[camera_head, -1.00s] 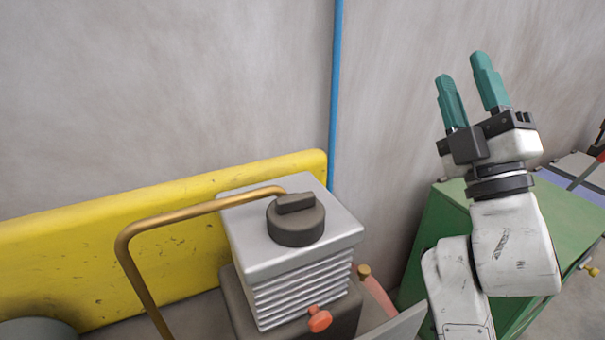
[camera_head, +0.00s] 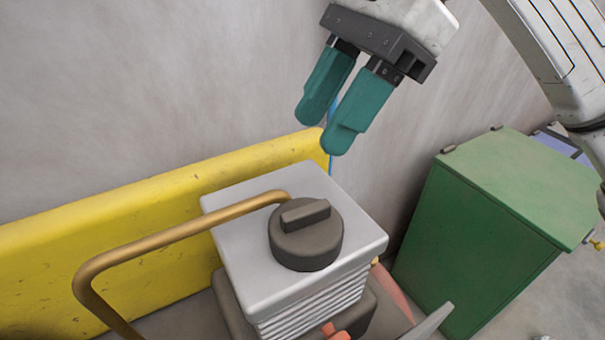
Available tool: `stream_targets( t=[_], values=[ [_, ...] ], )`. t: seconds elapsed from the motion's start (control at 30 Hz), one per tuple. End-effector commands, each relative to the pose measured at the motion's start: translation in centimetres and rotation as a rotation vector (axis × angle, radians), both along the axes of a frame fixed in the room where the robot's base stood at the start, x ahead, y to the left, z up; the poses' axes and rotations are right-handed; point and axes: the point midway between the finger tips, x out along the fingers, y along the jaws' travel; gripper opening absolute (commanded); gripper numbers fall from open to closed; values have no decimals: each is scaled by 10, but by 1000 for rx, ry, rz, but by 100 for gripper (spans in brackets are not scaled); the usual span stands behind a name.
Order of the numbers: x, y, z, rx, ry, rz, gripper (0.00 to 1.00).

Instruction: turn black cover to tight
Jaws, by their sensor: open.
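The black cover (camera_head: 306,240) is a round, dark grey-black cap with a raised bar grip across its top. It sits on the flat top of a light grey ribbed housing (camera_head: 245,262). The bar lies nearly left to right in the picture, its right end a little higher. My gripper (camera_head: 325,132), with two green fingers, is open and empty. It points down and shows above the cover in the picture, apart from it. The cover's top is unobstructed.
A brass-coloured bent pipe (camera_head: 180,232) runs beside the cover's left. A yellow barrier (camera_head: 110,235) stands behind the housing against a grey wall. A green cabinet (camera_head: 480,225) stands at right. An orange-red knob (camera_head: 333,331) is at the housing's front.

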Motion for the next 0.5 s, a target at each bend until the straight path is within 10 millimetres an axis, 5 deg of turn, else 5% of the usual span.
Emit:
stream_targets(
  t=[0.2,0.5],
  values=[
    [4,-22,-5,-146,-30,7,43],
    [-5,-8,-43,-144,-26,12,43]
  ],
)
